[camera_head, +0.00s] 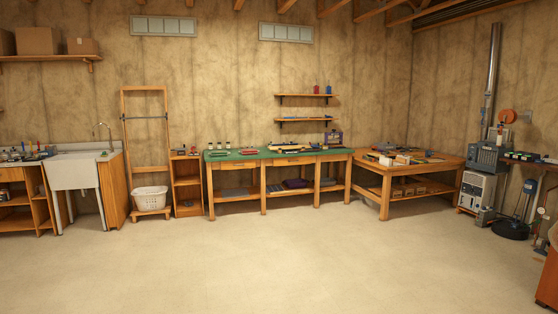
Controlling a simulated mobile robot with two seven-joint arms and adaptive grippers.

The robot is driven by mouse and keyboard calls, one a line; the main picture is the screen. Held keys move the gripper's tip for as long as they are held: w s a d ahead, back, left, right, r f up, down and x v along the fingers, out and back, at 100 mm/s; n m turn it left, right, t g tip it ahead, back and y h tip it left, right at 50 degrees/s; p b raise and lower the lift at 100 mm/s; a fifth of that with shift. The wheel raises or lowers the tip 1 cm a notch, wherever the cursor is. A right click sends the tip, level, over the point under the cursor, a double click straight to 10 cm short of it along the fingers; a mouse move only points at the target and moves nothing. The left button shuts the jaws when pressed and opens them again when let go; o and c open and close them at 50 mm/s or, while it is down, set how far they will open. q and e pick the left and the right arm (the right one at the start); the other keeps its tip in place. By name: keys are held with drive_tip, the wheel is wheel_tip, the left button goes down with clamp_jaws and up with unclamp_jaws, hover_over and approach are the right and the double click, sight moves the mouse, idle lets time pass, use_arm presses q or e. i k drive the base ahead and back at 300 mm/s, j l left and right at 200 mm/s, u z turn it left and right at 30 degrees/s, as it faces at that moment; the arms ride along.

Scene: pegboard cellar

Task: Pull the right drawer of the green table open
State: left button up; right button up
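The green table (228,158) stands against the back wall, some way off across the floor. It has a green top and a wooden frame with open lower shelves. Wooden drawer fronts sit under its top; the right drawer (334,158) is at the right end, beside the brown workbench. It looks closed, flush with the frame, but it is small in view and its handle cannot be made out. Neither of my grippers is in view.
The concrete floor (270,255) before the table is clear. A brown workbench (440,161) stands close to the table's right end. A small wooden shelf (186,183), a white basket (150,199) and a sink (72,172) are to the left. Machines and a black round base (510,229) are at right.

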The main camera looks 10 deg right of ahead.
sight(282, 162)
drive_tip(key=i+l+z, duration=0.3)
drive_tip(key=i, duration=0.2)
drive_tip(key=i+z, duration=0.3)
drive_tip(key=i, duration=0.15)
drive_tip(key=i+z, duration=0.15)
drive_tip(key=i, duration=2.85)
drive_tip(key=i+l, duration=0.1)
drive_tip(key=i, duration=2.85)
drive_tip(key=i+l+u, duration=0.1)
drive_tip(key=i, duration=1.4)
drive_tip(key=i+l+u, duration=0.1)
drive_tip(key=i+u, duration=0.15)
drive_tip(key=i, duration=0.25)
drive_tip(key=i+l+u, duration=0.2)
drive_tip(key=i, duration=0.3)
